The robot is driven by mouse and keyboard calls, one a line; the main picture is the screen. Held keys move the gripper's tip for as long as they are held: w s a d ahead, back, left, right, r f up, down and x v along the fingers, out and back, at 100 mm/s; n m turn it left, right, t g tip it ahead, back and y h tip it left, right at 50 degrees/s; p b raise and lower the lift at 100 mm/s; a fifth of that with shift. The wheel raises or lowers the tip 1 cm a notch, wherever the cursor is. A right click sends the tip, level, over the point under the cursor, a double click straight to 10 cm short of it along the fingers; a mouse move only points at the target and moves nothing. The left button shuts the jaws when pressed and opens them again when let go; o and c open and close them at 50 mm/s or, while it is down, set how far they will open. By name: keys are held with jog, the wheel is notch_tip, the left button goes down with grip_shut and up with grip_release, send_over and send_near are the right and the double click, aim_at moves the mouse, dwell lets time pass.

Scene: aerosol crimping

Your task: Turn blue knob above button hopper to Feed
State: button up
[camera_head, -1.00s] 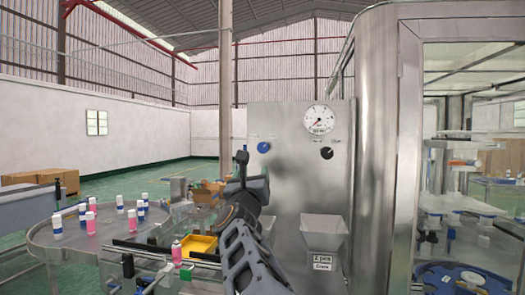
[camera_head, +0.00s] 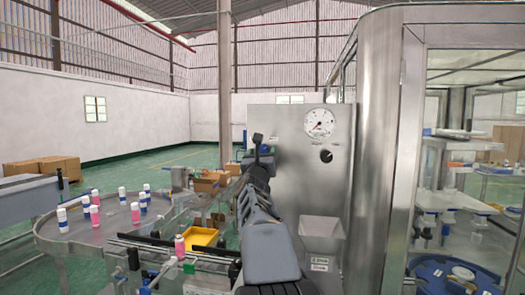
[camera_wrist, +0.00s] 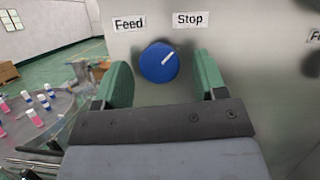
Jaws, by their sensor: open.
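The blue knob (camera_wrist: 159,62) is on the metal panel in the wrist view, with a white pointer line aimed up and right, toward the "Stop" label (camera_wrist: 190,19). The "Feed" label (camera_wrist: 129,23) is up and left of the knob. My gripper (camera_wrist: 162,75) is open, with one green finger on each side of the knob and gaps between them; I cannot tell whether the fingertips reach the panel. In the head view my gripper (camera_head: 256,150) is in front of the panel (camera_head: 290,190) and hides the knob. A metal hopper (camera_head: 322,230) is lower right on the panel.
A pressure gauge (camera_head: 319,122) and a black knob (camera_head: 326,156) are at the panel's right. A round table (camera_head: 110,240) with several pink, white and blue cans is at the left. A yellow tray (camera_head: 203,238) is low beside my arm. A steel column (camera_head: 378,150) stands at right.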

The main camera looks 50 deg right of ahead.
jog(key=shift+d, duration=0.1)
jog(key=c, duration=0.9)
